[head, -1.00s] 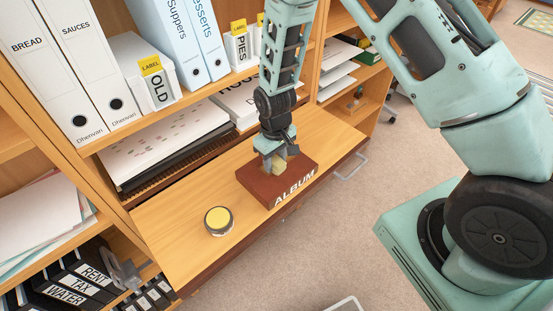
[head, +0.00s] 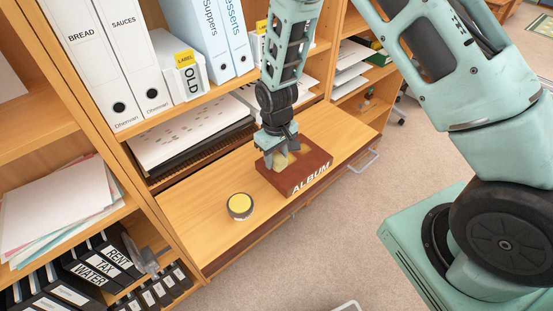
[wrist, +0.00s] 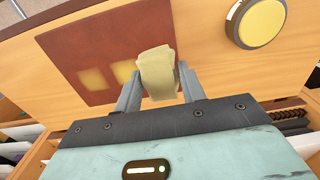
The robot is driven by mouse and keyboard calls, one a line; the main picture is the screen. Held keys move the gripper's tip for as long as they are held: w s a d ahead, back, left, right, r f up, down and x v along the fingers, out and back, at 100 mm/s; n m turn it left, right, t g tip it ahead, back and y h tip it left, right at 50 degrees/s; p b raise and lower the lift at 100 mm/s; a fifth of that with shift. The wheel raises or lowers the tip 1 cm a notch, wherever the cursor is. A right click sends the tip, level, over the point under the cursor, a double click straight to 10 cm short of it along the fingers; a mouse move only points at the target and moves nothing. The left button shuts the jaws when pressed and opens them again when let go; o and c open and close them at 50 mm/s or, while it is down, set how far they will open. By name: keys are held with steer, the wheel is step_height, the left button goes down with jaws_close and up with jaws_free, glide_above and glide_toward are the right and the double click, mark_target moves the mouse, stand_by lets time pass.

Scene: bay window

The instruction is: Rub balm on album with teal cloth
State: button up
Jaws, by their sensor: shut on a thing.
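The album (head: 314,176), a flat red-brown book with white lettering, lies on the wooden shelf. In the wrist view the album (wrist: 65,50) bears two pale yellow patches beside the held cloth. My gripper (head: 277,158) is over the album's left part, shut on a folded, pale yellow-beige cloth (wrist: 158,72); no teal shows on it. The cloth is at the album's top face; whether it presses on it I cannot tell. The balm (head: 240,205), a round tin with a yellow top, stands left of the album; it also shows in the wrist view (wrist: 262,22).
A stack of papers (head: 190,135) lies behind the bare wooden surface (head: 200,215). A drawer handle (head: 364,161) sticks out at the front right.

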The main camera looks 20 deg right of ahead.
steer(key=shift+r+p, duration=1.6)
steer(key=shift+r, duration=1.05)
